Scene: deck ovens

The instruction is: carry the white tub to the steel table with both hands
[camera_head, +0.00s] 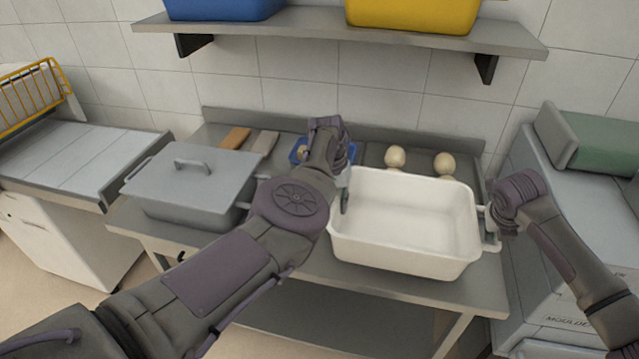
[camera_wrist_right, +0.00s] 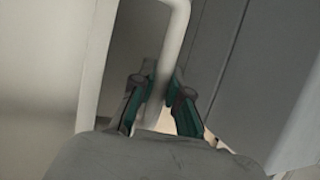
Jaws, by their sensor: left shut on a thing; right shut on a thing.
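The white tub (camera_head: 402,258) is empty and roughly level in the head view, over the right part of the steel table (camera_head: 290,262). I cannot tell whether its base touches the table. My left gripper (camera_head: 344,192) is shut at the tub's left end; my arm partly hides the grip there. My right gripper (camera_head: 488,222) is shut on the handle at the tub's right end. In the right wrist view, the green-padded fingers of my right gripper (camera_wrist_right: 162,103) close around the white handle bar (camera_wrist_right: 172,45).
A grey lidded container (camera_head: 190,180) stands on the table's left part. A shelf (camera_head: 340,28) with blue and yellow bins hangs above.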

